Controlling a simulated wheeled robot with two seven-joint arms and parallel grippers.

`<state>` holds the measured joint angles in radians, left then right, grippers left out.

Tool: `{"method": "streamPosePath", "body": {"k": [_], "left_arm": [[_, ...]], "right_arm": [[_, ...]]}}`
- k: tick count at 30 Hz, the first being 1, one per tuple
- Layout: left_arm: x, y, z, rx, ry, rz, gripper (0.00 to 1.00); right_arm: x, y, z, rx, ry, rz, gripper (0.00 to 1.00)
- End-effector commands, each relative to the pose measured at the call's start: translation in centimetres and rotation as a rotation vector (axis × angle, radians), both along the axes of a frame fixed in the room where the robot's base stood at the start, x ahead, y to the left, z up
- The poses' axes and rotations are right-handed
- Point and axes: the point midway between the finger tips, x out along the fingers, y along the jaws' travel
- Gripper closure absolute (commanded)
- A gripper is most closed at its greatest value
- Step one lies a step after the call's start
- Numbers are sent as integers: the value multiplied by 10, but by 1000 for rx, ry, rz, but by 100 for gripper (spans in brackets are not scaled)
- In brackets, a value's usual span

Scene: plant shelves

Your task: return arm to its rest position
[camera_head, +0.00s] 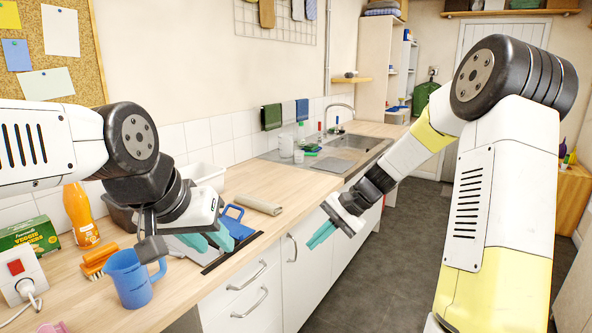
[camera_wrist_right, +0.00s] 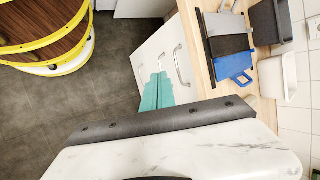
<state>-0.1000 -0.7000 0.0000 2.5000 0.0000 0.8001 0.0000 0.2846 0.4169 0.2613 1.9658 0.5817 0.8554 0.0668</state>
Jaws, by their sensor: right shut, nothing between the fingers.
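My right arm comes in from the right of the head view and hangs beside the counter. Its gripper (camera_head: 321,236) is out over the grey floor in front of the white drawers, with its teal fingers together and empty. The shut fingers also show in the right wrist view (camera_wrist_right: 157,92), in front of a white cabinet front. My left gripper (camera_head: 206,241) is above the counter, its teal fingers apart, close to a blue-handled dustpan (camera_head: 236,222). I see nothing held between them.
The wooden counter (camera_head: 270,188) carries a blue jug (camera_head: 131,279), an orange bottle (camera_head: 80,214), an orange brush (camera_head: 97,260), a green box (camera_head: 27,237) and a rolled cloth (camera_head: 259,204). A sink (camera_head: 353,143) lies further back. The floor (camera_head: 392,240) between counter and right arm is clear.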

Motion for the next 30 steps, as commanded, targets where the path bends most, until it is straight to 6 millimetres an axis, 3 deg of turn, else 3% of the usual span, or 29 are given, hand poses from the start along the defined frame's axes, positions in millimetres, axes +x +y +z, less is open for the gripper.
{"method": "streamPosePath", "body": {"k": [1,6,15,24,30], "left_arm": [[0,0,0,0,0,0,66],[0,0,0,0,0,0,66],[0,0,0,0,0,0,66],[0,0,0,0,0,0,66],[0,0,0,0,0,0,66]], "right_arm": [[-12,-3,18,-49,-49,32,100],[-54,-19,62,-202,-191,124,100],[-134,-52,123,-432,-446,248,100],[-201,-81,148,-587,-664,319,100],[-217,-89,149,-622,-719,334,100]]}}
